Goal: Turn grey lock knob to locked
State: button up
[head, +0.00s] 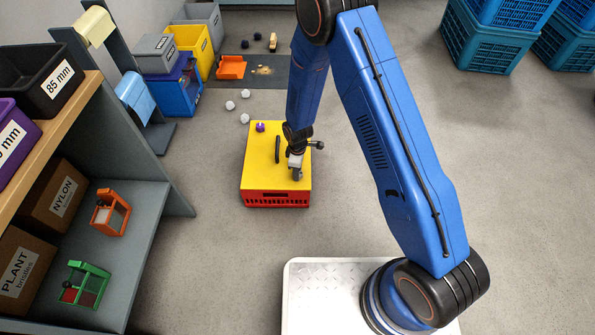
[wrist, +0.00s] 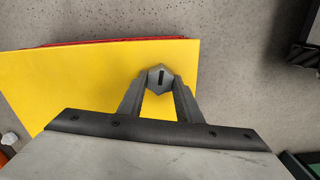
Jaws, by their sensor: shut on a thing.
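The grey lock knob (wrist: 160,75) is a small hexagonal piece with a dark slot-like mark, nearly upright in the wrist view. It sits at the edge area of the yellow lid (wrist: 70,85) of a red box (head: 275,201) on the floor. My gripper (wrist: 159,84) is shut on the knob, one finger on each side of it. In the head view my gripper (head: 297,172) points down at the right part of the yellow lid, and the knob is hard to make out there. I cannot tell which knob position means locked.
A dark upright handle (head: 277,150) and a purple knob (head: 261,127) stand on the lid. White balls (head: 244,118) and an orange piece (head: 231,67) lie on the floor behind. A shelf (head: 150,200) stands left, blue crates (head: 488,38) at back right. Floor to the right is clear.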

jog(key=shift+n, duration=1.1)
jog(key=o, duration=1.1)
jog(key=shift+c, duration=0.2)
notch_tip(320, 180, up, 17)
jog(key=shift+r, duration=0.2)
jog(key=shift+r, duration=0.1)
